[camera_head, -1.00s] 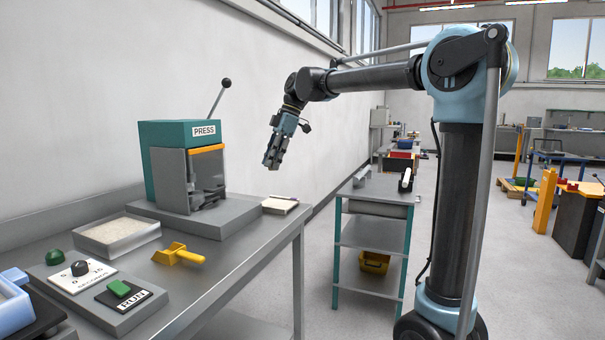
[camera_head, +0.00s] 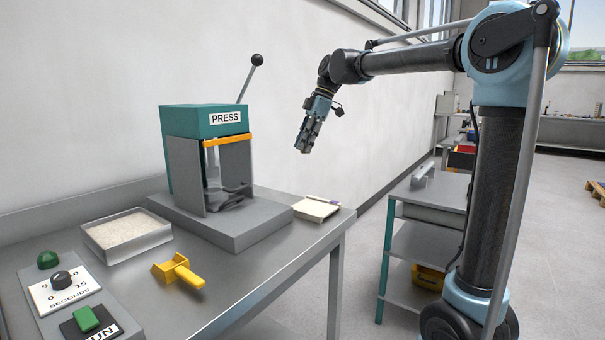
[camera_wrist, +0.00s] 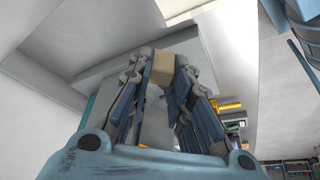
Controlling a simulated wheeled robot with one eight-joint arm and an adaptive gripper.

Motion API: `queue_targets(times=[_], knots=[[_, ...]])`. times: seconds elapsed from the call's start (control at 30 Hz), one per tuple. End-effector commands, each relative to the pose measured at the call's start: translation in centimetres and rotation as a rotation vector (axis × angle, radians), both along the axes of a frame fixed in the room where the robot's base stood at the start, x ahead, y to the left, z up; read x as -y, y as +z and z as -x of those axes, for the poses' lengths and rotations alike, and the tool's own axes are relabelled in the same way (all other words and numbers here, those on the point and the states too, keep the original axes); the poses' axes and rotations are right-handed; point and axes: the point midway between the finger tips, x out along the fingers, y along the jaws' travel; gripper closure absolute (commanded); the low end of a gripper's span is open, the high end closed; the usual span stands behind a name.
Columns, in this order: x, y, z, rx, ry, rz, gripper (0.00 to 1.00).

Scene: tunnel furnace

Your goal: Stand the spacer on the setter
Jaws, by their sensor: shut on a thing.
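My gripper (camera_head: 303,148) hangs in the air beside the press, above and behind the right end of the bench, fingers pointing down. In the wrist view its fingers (camera_wrist: 162,78) are closed on a small tan block (camera_wrist: 161,66), which seems to be the spacer. The block is too small to make out in the head view. A flat cream slab (camera_head: 316,208) lies on the bench's right end, below the gripper and apart from it. It may be the setter, but I cannot tell for sure.
A teal press (camera_head: 208,160) with a raised lever stands on the bench (camera_head: 232,283). A tray of pale powder (camera_head: 127,234), a yellow scoop (camera_head: 178,272) and a control box (camera_head: 72,300) sit in front and left. A shelved trolley (camera_head: 408,240) stands right of the bench.

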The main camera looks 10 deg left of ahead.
Motion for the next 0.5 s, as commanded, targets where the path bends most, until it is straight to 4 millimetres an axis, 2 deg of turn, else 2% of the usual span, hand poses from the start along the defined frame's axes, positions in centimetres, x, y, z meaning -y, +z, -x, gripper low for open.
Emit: queue_targets(times=[0.4, 0.5], knots=[[0.62, -0.05, -0.42, 0.0, -0.01, 0.0, 0.97], [0.63, -0.81, -0.52, 0.0, -0.015, 0.0, 0.97]])
